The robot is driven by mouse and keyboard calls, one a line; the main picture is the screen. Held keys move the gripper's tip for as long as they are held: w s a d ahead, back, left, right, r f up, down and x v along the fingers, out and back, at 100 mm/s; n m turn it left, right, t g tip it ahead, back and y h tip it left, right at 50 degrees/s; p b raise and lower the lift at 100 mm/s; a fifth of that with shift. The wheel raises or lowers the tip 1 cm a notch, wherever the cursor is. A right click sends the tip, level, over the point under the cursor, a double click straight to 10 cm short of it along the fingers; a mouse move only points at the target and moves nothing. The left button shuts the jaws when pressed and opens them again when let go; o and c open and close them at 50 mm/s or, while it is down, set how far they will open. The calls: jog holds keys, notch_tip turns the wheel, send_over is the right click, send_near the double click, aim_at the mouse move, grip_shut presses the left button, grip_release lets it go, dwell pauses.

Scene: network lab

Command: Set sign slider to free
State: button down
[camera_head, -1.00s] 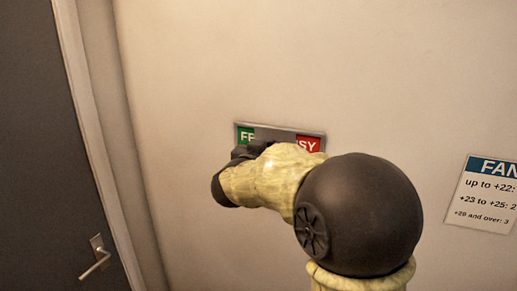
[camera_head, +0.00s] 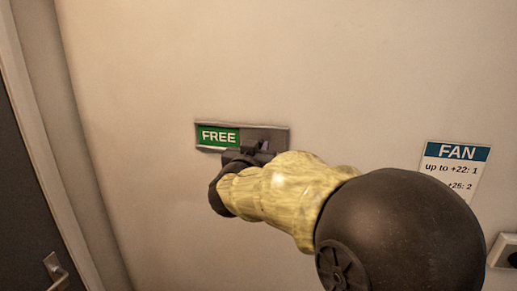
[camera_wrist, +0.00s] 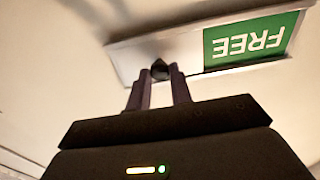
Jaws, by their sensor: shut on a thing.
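The door sign (camera_head: 205,126) is a narrow framed strip on the wall. Its green FREE field (camera_head: 218,137) is fully uncovered on the left. The grey slider (camera_head: 268,134) covers the right part, and no red shows. In the wrist view the sign (camera_wrist: 130,62) appears upside down, with the green field (camera_wrist: 247,42) at the right. My gripper (camera_wrist: 160,76) is shut on the slider's small dark knob (camera_wrist: 159,68). In the head view my gripper (camera_head: 255,148) is at the sign's right half, and my wrist hides part of its lower edge.
A FAN notice (camera_head: 456,165) hangs on the wall to the right, partly behind my arm. A wall socket or switch (camera_head: 504,250) is at the right edge. A dark door with a handle (camera_head: 56,270) is at the lower left. The wall above the sign is clear.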

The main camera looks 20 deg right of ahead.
jog(key=shift+d+r, duration=0.1)
jog(key=shift+d, duration=0.1)
jog(key=c, duration=1.3)
grip_release()
jog(key=shift+s+d, duration=0.15)
jog(key=shift+o, duration=0.2)
jog(key=shift+a, duration=0.25)
jog(key=b+v, duration=0.2)
jog(key=v, duration=1.5)
jog(key=shift+b, duration=0.4)
jog(key=shift+a, duration=0.15)
